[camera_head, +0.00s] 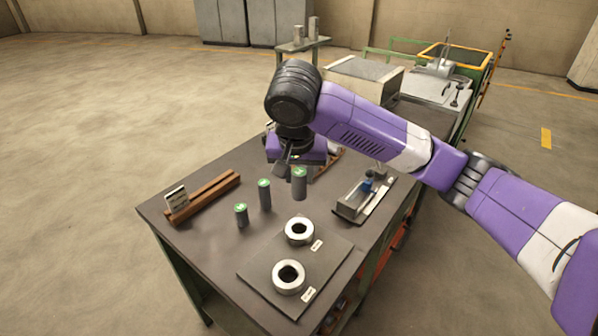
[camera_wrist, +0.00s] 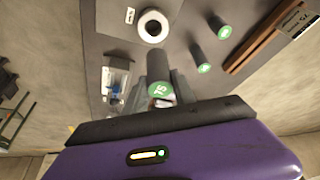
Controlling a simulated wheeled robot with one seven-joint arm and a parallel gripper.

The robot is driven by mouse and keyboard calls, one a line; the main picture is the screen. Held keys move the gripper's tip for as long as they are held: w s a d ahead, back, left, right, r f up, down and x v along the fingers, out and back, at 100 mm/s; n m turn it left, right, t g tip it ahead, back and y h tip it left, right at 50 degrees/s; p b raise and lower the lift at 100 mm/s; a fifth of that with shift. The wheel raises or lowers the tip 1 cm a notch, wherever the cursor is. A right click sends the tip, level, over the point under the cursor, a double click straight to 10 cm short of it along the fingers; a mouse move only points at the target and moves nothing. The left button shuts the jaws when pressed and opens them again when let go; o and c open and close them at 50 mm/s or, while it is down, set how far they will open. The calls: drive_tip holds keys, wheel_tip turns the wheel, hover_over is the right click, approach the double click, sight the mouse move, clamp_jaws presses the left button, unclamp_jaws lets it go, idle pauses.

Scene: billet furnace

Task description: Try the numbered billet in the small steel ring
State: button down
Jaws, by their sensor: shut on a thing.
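My gripper (camera_wrist: 162,92) is shut on a dark grey billet (camera_head: 300,187) with a green numbered top. In the wrist view this billet (camera_wrist: 158,66) stands upright between the two fingers. I cannot tell how far its foot is above the table. Two more green-topped billets stand free to its left in the head view, a middle one (camera_head: 265,196) and a shorter one (camera_head: 241,216). Two steel rings lie on a grey plate (camera_head: 258,268): a rear ring (camera_head: 299,221) and a front ring (camera_head: 289,266), each beside a small white label too small to read. Both ring holes look empty.
A wooden rack (camera_head: 215,192) with a sign lies at the table's left. A device with a blue part (camera_head: 350,208) stands right of the billets. A box (camera_head: 362,82) and a green-framed cart (camera_head: 470,58) are behind. Bare table lies left of the plate.

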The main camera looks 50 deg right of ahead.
sight(299, 193)
drive_tip(key=shift+f+b, duration=1.7)
drive_tip(key=shift+f, duration=1.35)
drive_tip(key=shift+d+r, duration=0.1)
drive_tip(key=shift+r, duration=0.05)
